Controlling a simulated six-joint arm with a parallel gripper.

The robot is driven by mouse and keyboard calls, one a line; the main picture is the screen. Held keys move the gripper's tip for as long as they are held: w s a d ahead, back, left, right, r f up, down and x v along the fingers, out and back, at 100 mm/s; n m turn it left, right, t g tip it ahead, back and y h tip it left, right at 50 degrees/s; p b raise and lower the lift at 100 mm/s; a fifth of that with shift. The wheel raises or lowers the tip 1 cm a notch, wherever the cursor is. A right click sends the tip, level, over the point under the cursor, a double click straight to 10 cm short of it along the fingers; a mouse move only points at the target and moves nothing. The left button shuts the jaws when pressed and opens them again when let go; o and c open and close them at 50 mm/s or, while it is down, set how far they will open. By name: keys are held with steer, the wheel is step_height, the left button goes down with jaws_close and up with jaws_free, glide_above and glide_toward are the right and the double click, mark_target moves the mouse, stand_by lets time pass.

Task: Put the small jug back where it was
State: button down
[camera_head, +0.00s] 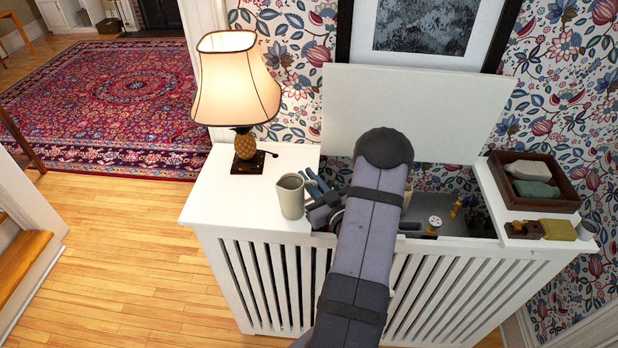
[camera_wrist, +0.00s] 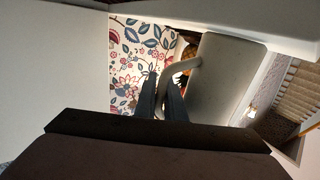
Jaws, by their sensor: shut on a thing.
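The small jug (camera_head: 291,197) is pale grey and stands upright at the left part of the white radiator cover (camera_head: 222,197), near its front edge. I cannot tell whether its base touches the top. My gripper (camera_head: 314,188) is at the jug's right side, shut on its handle. In the wrist view the dark fingers of my gripper (camera_wrist: 162,98) close around the curved handle, with the jug's smooth body (camera_wrist: 226,76) to the right. My arm hides part of the cover's middle.
A lit lamp (camera_head: 236,90) with a pineapple base stands behind and left of the jug. The cover's lid (camera_head: 410,110) is raised, exposing an opening with a brass valve (camera_head: 456,208).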

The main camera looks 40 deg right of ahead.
steer(key=shift+f, duration=0.1)
steer(key=c, duration=1.8)
jaws_free()
steer(key=shift+c, duration=0.2)
steer(key=shift+r, duration=0.2)
steer(key=s+a+b, duration=0.2)
steer(key=s+b, duration=0.3)
steer(key=s, duration=0.7)
steer(key=shift+a, duration=0.15)
steer(key=shift+w+f, duration=0.1)
steer(key=shift+w, duration=0.05)
